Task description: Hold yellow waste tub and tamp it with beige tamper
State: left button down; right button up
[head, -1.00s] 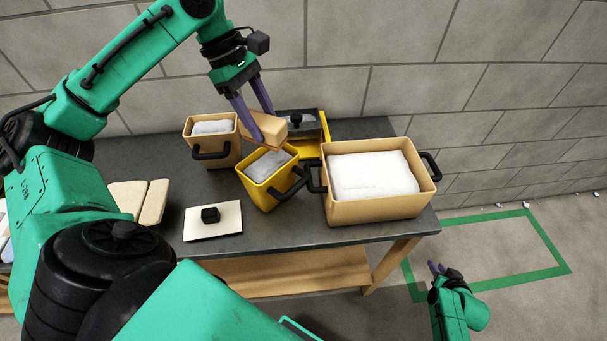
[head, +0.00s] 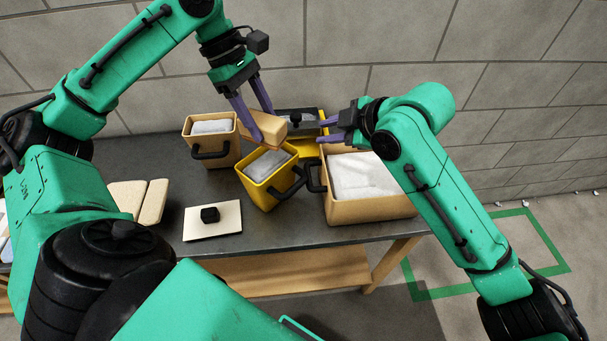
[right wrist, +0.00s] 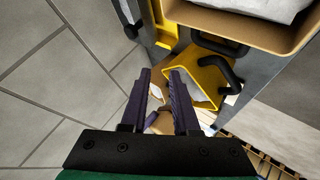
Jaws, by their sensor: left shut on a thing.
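The yellow waste tub (head: 255,192) stands on the dark table, its top open and filled with grey-white material. A black handle (head: 289,190) juts from its right side. It also shows in the right wrist view (right wrist: 187,72). My left gripper (head: 263,127) is shut on a beige block, which I take for the beige tamper (head: 267,124), just behind and above the tub's back rim. Whether the block touches the rim I cannot tell. My right gripper (head: 321,130) is open and empty, above and to the right of the tub. Its spread fingers show in the right wrist view (right wrist: 161,74).
A large tan bin (head: 350,211) with white fill stands right of the tub, under my right arm. A small tan bin (head: 206,165) stands at left. Behind is a yellow container (head: 308,149). A pale plate with a black knob (head: 228,221) lies in front.

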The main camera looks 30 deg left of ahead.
aim_at(279, 185)
jog(key=s+f+n+g+h, duration=0.1)
jog(key=s+f+n+h, duration=0.3)
jog(key=s+n, duration=0.55)
jog(key=shift+m+h, duration=0.4)
jog(key=shift+m, duration=0.45)
jog(key=x, duration=0.3)
jog(key=s+x, duration=0.1)
jog(key=x, duration=0.6)
jog(key=shift+s+f, duration=0.25)
grip_shut()
